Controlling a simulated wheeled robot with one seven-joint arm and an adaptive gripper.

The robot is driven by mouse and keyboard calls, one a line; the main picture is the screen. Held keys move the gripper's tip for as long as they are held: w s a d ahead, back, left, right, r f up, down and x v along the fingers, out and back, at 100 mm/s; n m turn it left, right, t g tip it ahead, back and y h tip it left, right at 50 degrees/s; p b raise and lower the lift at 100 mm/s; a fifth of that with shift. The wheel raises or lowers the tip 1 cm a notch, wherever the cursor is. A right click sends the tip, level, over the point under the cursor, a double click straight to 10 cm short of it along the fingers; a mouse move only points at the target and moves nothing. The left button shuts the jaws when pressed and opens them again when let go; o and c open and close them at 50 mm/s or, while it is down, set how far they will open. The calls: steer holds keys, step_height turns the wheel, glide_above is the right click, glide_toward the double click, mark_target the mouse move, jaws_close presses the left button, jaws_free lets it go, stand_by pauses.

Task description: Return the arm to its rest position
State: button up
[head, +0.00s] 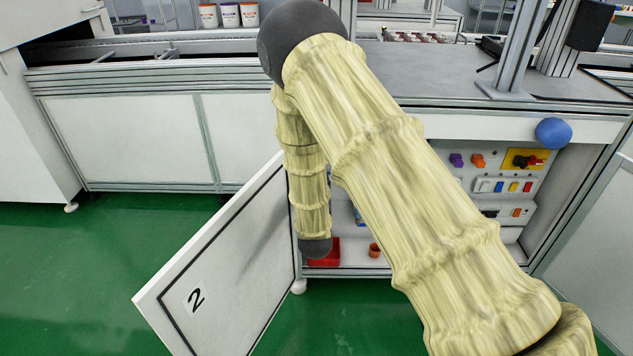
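My arm, in a pale yellow sleeve with dark grey joints, fills the middle of the head view. It rises from the lower right to a raised elbow and then drops toward the open cabinet (340,272). Its lowest visible part is a dark grey joint in front of the cabinet opening, near a red object (326,258) on the cabinet floor. My gripper does not show; what it holds, if anything, cannot be seen.
An open white door (225,270) marked 2 stands left of the arm, close to the forearm. A small orange pot (375,250) is inside the cabinet. A blue ball (553,132) is at the worktop's front edge. Labelled tubs (229,15) stand at the back. Green floor is clear at left.

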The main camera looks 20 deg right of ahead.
steer(key=s+d+f+n+g+y, duration=0.1)
steer(key=s+d+f+g+y, duration=0.2)
steer(key=s+f+g, duration=1.15)
steer(key=s+f+n+g+y, duration=0.1)
steer(key=s+f, duration=0.4)
steer(key=s, duration=0.7)
steer(key=s+a+f+g, duration=0.1)
steer(key=s+f, duration=0.3)
steer(key=s, duration=0.9)
steer(key=s+f+n+g+y, duration=0.1)
steer(key=s+f, duration=0.4)
steer(key=s, duration=0.7)
step_height(320, 180, up, 26)
steer(key=p, duration=2.6)
steer(key=shift+s+f+m, duration=0.2)
steer(key=shift+s+m, duration=0.1)
steer(key=shift+s, duration=0.05)
